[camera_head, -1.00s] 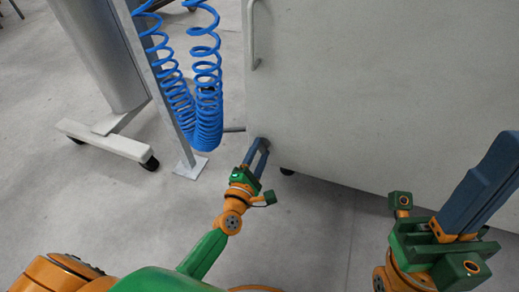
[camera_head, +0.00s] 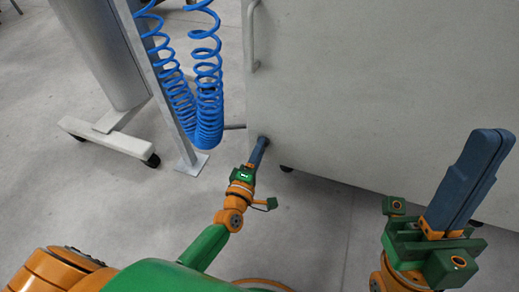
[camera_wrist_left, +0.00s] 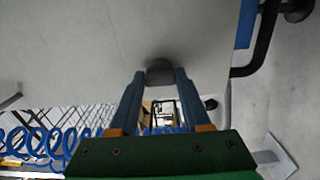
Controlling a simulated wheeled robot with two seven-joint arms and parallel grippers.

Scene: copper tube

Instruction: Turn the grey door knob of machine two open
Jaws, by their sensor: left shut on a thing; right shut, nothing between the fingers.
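The dark grey door knob (camera_wrist_left: 159,70) shows in the left wrist view, on the light grey face of the machine (camera_head: 390,90). My left gripper (camera_head: 263,142) is at the machine's lower left corner in the head view. Its blue fingers are shut on the knob, one on each side in the left wrist view. The knob is mostly hidden by the fingers in the head view. My right gripper (camera_head: 488,145) is shut and empty, its blue fingers pointing up in front of the machine's face.
A vertical bar handle (camera_head: 250,38) is on the machine's left edge. Blue coiled hoses (camera_head: 208,100) hang by a metal post (camera_head: 165,90) just left of the machine. A wheeled stand (camera_head: 110,140) is further left. The grey floor (camera_head: 310,225) between my arms is clear.

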